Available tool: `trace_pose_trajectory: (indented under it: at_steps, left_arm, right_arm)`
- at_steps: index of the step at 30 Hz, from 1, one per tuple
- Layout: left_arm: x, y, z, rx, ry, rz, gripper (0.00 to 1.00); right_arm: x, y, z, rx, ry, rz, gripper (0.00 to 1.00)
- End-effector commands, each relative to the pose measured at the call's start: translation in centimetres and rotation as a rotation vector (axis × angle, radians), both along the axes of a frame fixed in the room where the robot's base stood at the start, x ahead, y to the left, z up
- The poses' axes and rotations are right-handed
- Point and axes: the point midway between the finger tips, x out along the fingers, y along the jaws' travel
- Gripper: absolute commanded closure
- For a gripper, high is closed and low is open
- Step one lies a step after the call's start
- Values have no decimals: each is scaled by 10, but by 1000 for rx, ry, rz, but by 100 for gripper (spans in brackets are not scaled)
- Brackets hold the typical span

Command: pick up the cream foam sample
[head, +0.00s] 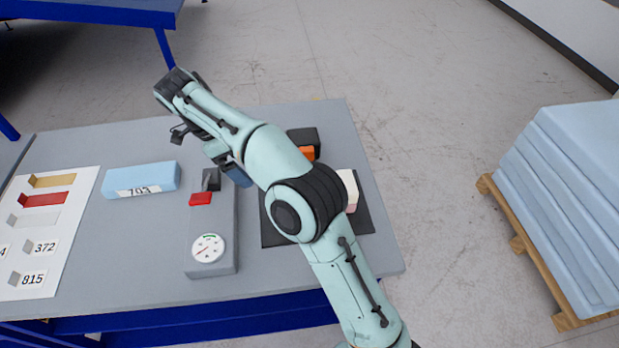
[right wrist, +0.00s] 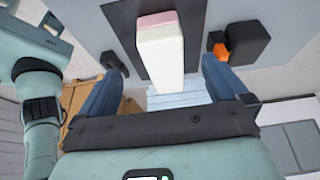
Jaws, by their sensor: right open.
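The cream foam sample (head: 349,187), a pale block with a pink end, lies on the dark mat (head: 289,239) at the right of the table. My arm hides its left part in the head view. In the right wrist view the sample (right wrist: 162,50) shows nearly whole. There my right gripper (right wrist: 160,72) is open, with one blue finger on each side of the sample and visible gaps between. It holds nothing. In the head view my right arm covers most of this gripper. My left gripper is in neither view.
A black box with an orange part (head: 303,141) stands just behind the sample. Left of the mat are a grey gauge unit (head: 210,225) with a red piece, a light blue block (head: 142,178) and a white sample sheet (head: 62,255). Blue foam slabs (head: 570,190) stand on a pallet at right.

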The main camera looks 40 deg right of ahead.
Motion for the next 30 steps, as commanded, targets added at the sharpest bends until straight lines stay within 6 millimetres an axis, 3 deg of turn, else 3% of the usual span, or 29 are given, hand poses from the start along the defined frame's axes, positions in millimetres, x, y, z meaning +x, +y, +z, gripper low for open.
trace_pose_trajectory:
  at_steps: [9,17,24,30]
  left_arm:
    - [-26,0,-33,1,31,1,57]
    - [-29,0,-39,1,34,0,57]
    - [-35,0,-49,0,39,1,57]
    - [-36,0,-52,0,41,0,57]
  right_arm:
    - [-14,-20,-59,0,6,-1,0]
    - [-17,-26,-76,0,2,-1,0]
    - [-23,-38,-109,0,5,-1,0]
    - [-25,-43,-121,0,1,0,0]
